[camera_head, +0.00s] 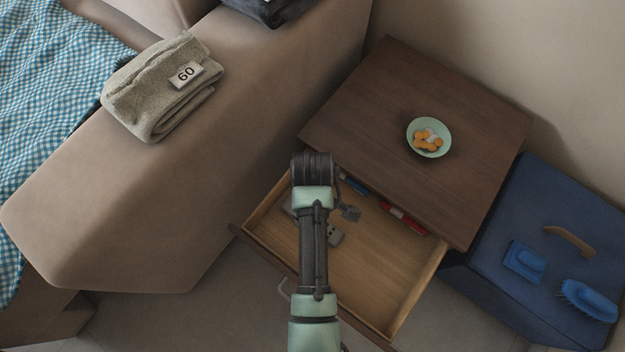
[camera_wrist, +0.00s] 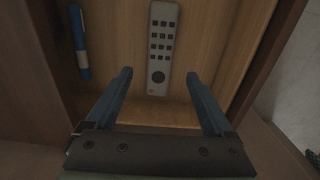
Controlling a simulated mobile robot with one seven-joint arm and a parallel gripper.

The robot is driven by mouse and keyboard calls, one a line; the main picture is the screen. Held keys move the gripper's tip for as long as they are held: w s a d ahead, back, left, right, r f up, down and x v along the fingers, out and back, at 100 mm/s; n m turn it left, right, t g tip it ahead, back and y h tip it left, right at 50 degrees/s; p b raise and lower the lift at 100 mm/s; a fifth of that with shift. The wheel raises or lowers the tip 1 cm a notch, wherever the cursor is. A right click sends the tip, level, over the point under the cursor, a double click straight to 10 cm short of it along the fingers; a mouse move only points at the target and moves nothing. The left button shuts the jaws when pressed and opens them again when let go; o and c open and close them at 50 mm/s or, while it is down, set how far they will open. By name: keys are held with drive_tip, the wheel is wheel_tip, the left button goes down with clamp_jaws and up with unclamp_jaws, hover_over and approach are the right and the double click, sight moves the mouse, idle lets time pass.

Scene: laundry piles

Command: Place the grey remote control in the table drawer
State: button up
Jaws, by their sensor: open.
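The grey remote control (camera_wrist: 163,48) lies flat, buttons up, on the wooden floor of the open table drawer (camera_wrist: 211,30) in the wrist view. My gripper (camera_wrist: 159,75) is open, its two blue fingers apart on either side of the remote's lower end, with nothing held. In the head view the drawer (camera_head: 385,265) is pulled out of the dark brown table (camera_head: 350,105). My arm covers most of the remote there; a grey piece with dark marks (camera_head: 334,236) beside the arm appears to be its end. My fingers are mostly hidden in that view.
A blue pen (camera_wrist: 79,42) lies left of the remote in the wrist view. Red items (camera_head: 405,218) lie along the drawer's back. A green bowl (camera_head: 414,132) stands on the table. A sofa arm with a folded towel (camera_head: 150,95) is left, a blue box (camera_head: 500,225) right.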

wheel_tip(320, 180, up, 4)
drive_tip(key=shift+r+p, duration=0.2)
drive_tip(key=shift+p, duration=0.5)
drive_tip(key=w+d+r+m+t, duration=0.15)
drive_tip(key=w+r+t, duration=0.35)
drive_tip(key=w+r, duration=0.5)
drive_tip(key=w+r+m+t, duration=0.2)
drive_tip(key=w+r+t, duration=0.3)
drive_tip(key=w+r, duration=0.5)
wheel_tip(320, 180, up, 19)
drive_tip(key=m+t, duration=0.2)
drive_tip(key=t, duration=0.3)
drive_tip(key=s+a+r+m+t, duration=0.1)
drive_tip(key=s+r+t, duration=0.15)
drive_tip(key=r, duration=0.55)
drive_tip(key=s+r+m+t, duration=0.1)
drive_tip(key=r+t, duration=0.2)
drive_tip(key=r, duration=0.5)
drive_tip(key=s+r+m+t, duration=0.1)
drive_tip(key=s+r+t, duration=0.2)
drive_tip(key=s+r, duration=0.3)
drive_tip(key=s+r+m+t, duration=0.2)
drive_tip(key=s+r+t, duration=0.2)
drive_tip(key=r, duration=0.7)
drive_tip(key=s, duration=0.2)
drive_tip(key=shift+s+r, duration=0.3)
drive_tip(key=shift+s, duration=0.05)
